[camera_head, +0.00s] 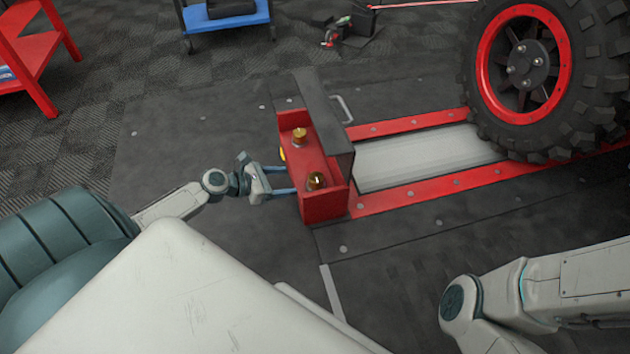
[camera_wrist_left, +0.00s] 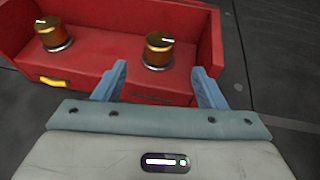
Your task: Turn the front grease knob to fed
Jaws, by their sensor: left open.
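Two brass knobs stand on the red box of the dyno (camera_head: 322,207). In the head view one knob (camera_head: 300,135) is farther back and the other (camera_head: 316,181) is nearer to me. In the left wrist view one knob (camera_wrist_left: 52,34) is at the left and the other (camera_wrist_left: 159,49) is near the middle. Each has a pale pointer mark on top. I cannot tell which is the front grease knob. My left gripper (camera_head: 290,180) is open, its blue fingers (camera_wrist_left: 160,85) spread before the nearer knob, with nothing between them. The right gripper is out of view.
A blue cart (camera_head: 230,22) and a red stand (camera_head: 30,55) are at the back. Dark floor left of the box is clear.

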